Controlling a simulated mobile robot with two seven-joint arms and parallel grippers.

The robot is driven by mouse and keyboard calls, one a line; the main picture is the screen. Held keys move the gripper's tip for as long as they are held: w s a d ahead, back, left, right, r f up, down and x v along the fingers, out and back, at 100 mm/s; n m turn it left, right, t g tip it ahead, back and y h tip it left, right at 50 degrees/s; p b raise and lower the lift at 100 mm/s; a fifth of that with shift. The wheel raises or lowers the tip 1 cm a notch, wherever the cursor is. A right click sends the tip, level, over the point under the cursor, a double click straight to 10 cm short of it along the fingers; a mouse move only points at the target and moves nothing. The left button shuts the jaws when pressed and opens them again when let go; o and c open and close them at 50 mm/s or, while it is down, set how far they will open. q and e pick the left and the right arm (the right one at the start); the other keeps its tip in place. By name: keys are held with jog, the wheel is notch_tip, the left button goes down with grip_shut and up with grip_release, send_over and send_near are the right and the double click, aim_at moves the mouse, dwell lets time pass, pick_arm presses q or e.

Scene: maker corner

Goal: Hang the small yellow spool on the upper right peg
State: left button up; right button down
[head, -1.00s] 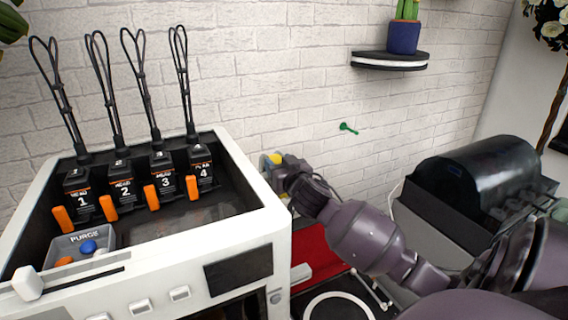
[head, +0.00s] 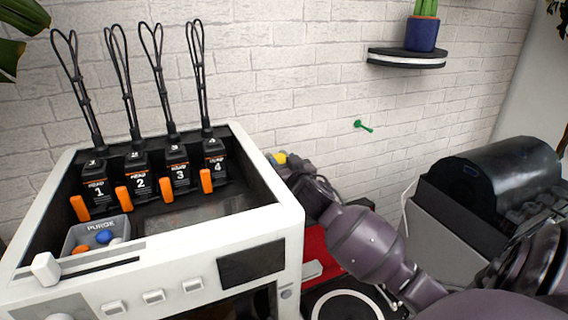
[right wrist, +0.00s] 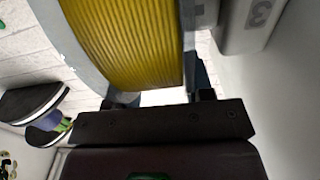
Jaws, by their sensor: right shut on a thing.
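The small yellow spool (head: 280,158) shows only as a bit of yellow in the head view, beside the right rim of the white machine. In the right wrist view the spool (right wrist: 130,40) is large and close, with yellow windings between grey flanges. My right gripper (head: 287,164) is shut on it; the fingers are mostly hidden, so the exact grip cannot be told. A green peg (head: 363,126) sticks out of the brick wall, to the right of and above the gripper, clear of the spool. No other peg shows. My left gripper is not in view.
The white machine (head: 262,226) with several numbered black units stands left, close to the gripper. A dark shelf (head: 406,59) with a cactus pot is above the peg. A black drum-shaped machine (head: 500,172) stands right. Wall around the peg is bare.

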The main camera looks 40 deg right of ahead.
jog(key=shift+c, duration=2.1)
grip_release()
jog(key=shift+s+a+f, duration=0.15)
jog(key=shift+s+a, duration=0.05)
jog(key=shift+s, duration=0.35)
jog(key=b+v, duration=0.1)
jog(key=v, duration=0.8)
jog(key=shift+s+r+b, duration=0.25)
jog(key=shift+s+b, duration=0.05)
jog(key=shift+b, duration=0.05)
jog(key=shift+s+a, duration=0.1)
